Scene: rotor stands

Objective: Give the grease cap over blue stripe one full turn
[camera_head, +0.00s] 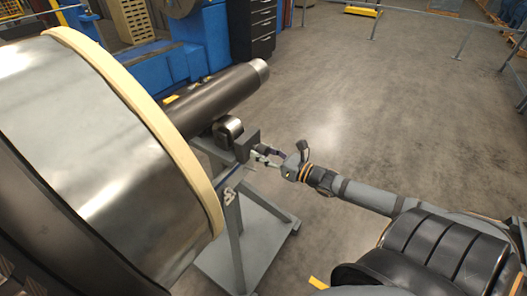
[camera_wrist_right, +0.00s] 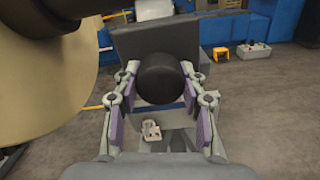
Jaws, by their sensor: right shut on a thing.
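A round black grease cap (camera_wrist_right: 160,78) faces me in the right wrist view, in front of a dark grey block (camera_wrist_right: 185,40). My right gripper (camera_wrist_right: 160,92) is shut on the cap, with one purple-padded finger on each side. In the head view my right gripper (camera_head: 264,156) reaches in from the right to the dark block (camera_head: 247,145) on the rotor stand (camera_head: 236,235). The cap is small and mostly hidden by the fingers there. A bit of blue shows behind the cap in the wrist view; I cannot tell if it is the stripe. My left gripper is not in view.
A large metal rotor drum with a cream rim (camera_head: 150,115) fills the left of the head view. Its dark shaft (camera_head: 215,100) lies over a roller (camera_head: 228,130) on the stand. Blue machinery and a black drawer cabinet (camera_head: 253,28) stand behind.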

